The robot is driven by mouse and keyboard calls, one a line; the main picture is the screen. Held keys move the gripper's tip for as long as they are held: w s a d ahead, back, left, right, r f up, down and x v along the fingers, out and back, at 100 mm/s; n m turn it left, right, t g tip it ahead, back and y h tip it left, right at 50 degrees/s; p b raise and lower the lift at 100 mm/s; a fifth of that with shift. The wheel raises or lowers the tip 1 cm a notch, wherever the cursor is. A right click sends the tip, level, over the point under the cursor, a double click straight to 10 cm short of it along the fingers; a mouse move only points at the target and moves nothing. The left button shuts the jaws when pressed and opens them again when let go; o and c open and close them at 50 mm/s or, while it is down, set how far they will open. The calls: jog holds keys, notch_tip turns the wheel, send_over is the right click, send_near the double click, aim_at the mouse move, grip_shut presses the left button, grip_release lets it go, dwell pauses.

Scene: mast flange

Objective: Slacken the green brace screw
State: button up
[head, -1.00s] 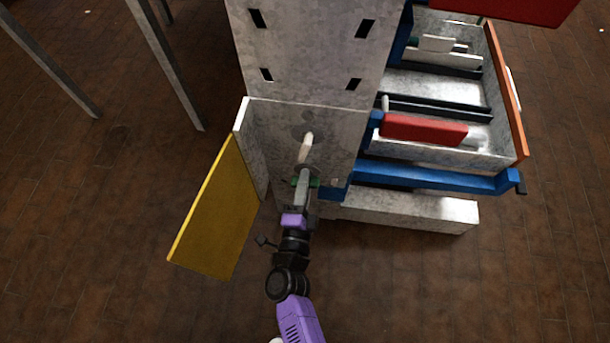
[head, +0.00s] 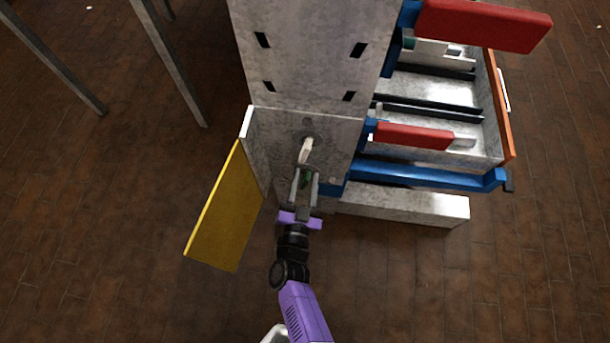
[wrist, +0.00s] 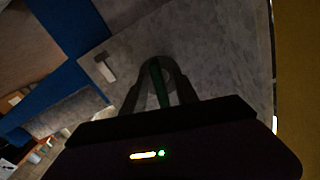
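The green brace screw (head: 307,178) is low on the front of the grey metal mast flange, below a pale peg (head: 306,150). My gripper (head: 305,182) is at the screw, with one finger on each side of it. In the wrist view, the green piece (wrist: 157,80) runs as a narrow strip between the fingers (wrist: 160,72), which come together around it near the tips. The gripper looks shut on the screw, though finger contact is hard to see in the dark wrist view. The screw's inner end is hidden.
A yellow panel (head: 217,213) stands out on the left of the flange. A blue bar (head: 430,175), red blocks (head: 413,136) and an open drawer with an orange front (head: 503,105) are on the right. Floor in front is clear.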

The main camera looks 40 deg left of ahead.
aim_at(304, 186)
jog(key=shift+s, duration=0.1)
jog(key=shift+p+v, duration=0.85)
jog(key=shift+v, duration=1.65)
